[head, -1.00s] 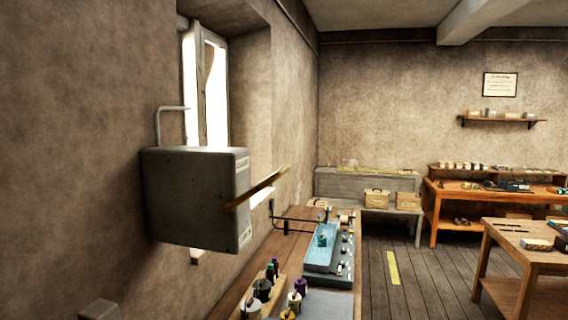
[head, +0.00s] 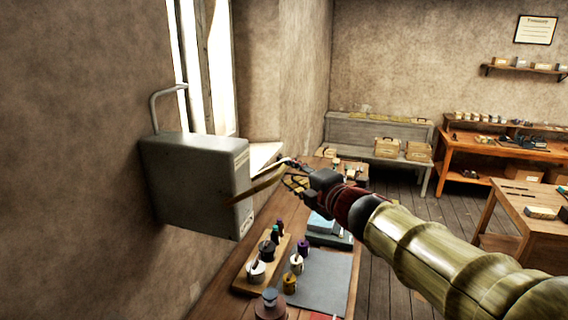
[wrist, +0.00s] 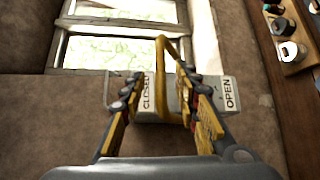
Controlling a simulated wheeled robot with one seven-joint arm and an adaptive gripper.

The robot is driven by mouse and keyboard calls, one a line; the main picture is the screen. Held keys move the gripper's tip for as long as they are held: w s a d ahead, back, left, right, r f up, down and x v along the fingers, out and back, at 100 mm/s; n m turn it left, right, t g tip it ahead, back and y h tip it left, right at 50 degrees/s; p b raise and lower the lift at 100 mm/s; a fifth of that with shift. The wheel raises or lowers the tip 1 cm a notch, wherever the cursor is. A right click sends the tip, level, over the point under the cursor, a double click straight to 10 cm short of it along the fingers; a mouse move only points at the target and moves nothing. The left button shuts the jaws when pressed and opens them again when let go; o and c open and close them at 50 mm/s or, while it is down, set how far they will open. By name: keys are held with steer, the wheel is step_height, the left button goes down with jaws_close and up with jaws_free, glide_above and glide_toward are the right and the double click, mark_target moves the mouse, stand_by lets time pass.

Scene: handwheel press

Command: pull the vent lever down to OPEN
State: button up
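The vent lever (head: 258,187) is a yellow bar that sticks out from the face of the grey vent box (head: 195,180) and slants upward to its outer end. In the wrist view the lever (wrist: 161,58) runs between the two fingers of my gripper (wrist: 162,84). The box face carries a CLOSED label on the left and an OPEN label on the right there. In the head view my gripper (head: 290,175) is at the lever's outer end. Its fingers are spread, with gaps beside the lever. Contact cannot be made out.
A bench below holds a wooden rack (head: 262,262) of small bottles, a grey mat (head: 325,283) and a blue tray (head: 322,224). A tall window (head: 215,70) is behind the box. Wooden tables stand to the right, with open floor between.

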mark_target(284, 167)
steer(key=x, duration=0.6)
steer(key=shift+w, duration=0.1)
steer(key=shift+c, duration=1.2)
jaws_close()
